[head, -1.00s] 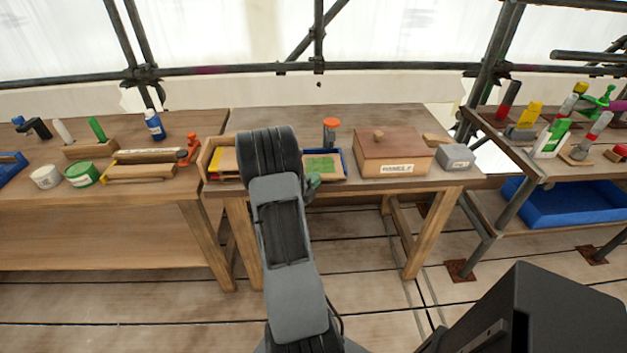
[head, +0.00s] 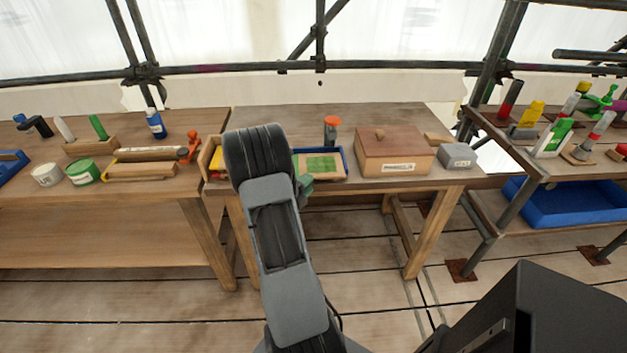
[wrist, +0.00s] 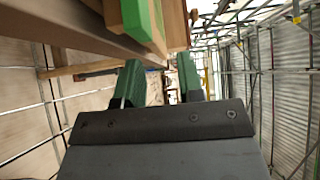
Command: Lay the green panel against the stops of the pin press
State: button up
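The green panel (head: 322,163) lies on a tan board inside the blue-edged tray on the middle bench. A grey post with an orange knob (head: 331,125) stands just behind it; I cannot tell whether this is the pin press or make out any stops. My gripper (head: 304,186) is at the bench's front edge, left of and in front of the panel, partly behind my arm. In the wrist view the green fingers of my gripper (wrist: 160,82) stand apart with nothing between them. A green face on a wooden piece (wrist: 140,18) shows beyond the left finger, apart from it.
Right of the blue tray (head: 346,163) stand a lidded wooden box (head: 394,152) and a small grey box (head: 457,155). A wooden tray (head: 207,157) with yellow and red items is partly behind my arm. The floor before the bench is clear.

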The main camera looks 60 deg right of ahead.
jog(key=w+a, duration=0.1)
jog(key=a, duration=0.7)
jog(key=w+a+r+n+t+y, duration=0.3)
jog(key=w+a+n+t+y, duration=0.4)
jog(key=w+a+n+t, duration=0.45)
jog(key=w+a+r+n+t+y, duration=0.1)
jog(key=w+a+r+n+y, duration=0.2)
jog(key=a+n+y, duration=0.5)
jog(key=s+a+r+n+g+y, duration=0.1)
jog(key=s+a+n+g+y, duration=0.2)
jog(key=a+n, duration=0.6)
jog(key=s+a+r+n+g, duration=0.1)
jog(key=s+a+n+g, duration=0.2)
jog(key=s+n, duration=0.6)
jog(key=s+g, duration=0.1)
jog(key=s, duration=0.3)
jog(key=shift+s+b, duration=0.35)
jog(key=shift+r, duration=0.15)
